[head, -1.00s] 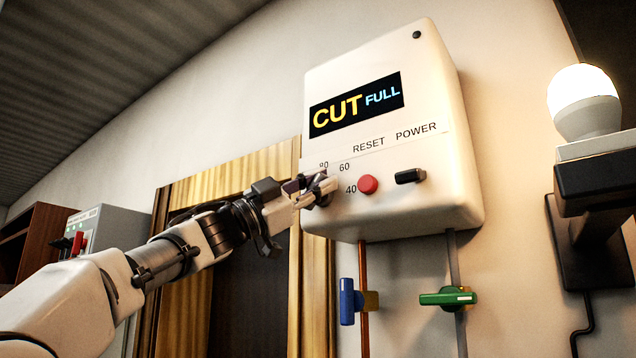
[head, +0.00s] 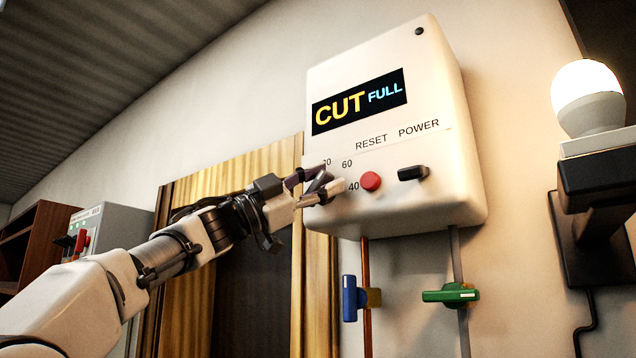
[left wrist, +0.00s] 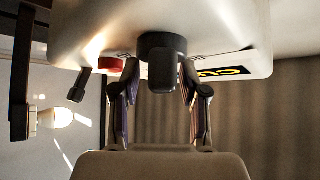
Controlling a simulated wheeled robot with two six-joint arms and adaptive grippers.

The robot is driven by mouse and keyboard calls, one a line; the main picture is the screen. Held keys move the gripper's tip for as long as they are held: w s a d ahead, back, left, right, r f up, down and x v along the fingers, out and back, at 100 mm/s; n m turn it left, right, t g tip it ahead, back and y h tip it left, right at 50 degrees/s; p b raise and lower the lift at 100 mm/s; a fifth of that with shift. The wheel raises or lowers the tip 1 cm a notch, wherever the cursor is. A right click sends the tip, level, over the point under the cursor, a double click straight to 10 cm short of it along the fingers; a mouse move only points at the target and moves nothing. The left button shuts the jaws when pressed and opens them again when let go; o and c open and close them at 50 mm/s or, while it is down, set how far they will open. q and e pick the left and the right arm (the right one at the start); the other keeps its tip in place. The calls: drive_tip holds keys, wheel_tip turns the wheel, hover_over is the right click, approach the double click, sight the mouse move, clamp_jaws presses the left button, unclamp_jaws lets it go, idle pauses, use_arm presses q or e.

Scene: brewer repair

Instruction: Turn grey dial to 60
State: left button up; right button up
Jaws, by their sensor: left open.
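The grey dial (head: 319,183) is on the lower left of the white wall unit (head: 385,207), beside the printed marks 60 and 40. My left gripper (head: 328,178) is at it in the head view and partly covers it. In the left wrist view the dial (left wrist: 163,62) shows as a dark round knob with a raised grip, between the two spread fingers of my left gripper (left wrist: 160,82). The fingers are open, one on each side, apparently clear of the grip. Which mark the dial points at cannot be told. My right gripper is not in view.
A red button (head: 370,181) and a black power switch (head: 413,173) sit right of the dial. The display (head: 358,102) reads CUT FULL. Blue (head: 349,298) and green (head: 450,295) valve handles are on pipes below. A lit bulb (head: 588,98) stands at the right.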

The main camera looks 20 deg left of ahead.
use_arm(q)
drive_tip(key=v, duration=1.1)
drive_tip(key=shift+a+f, duration=0.25)
drive_tip(key=shift+s+a, duration=0.15)
drive_tip(key=shift+s, duration=0.05)
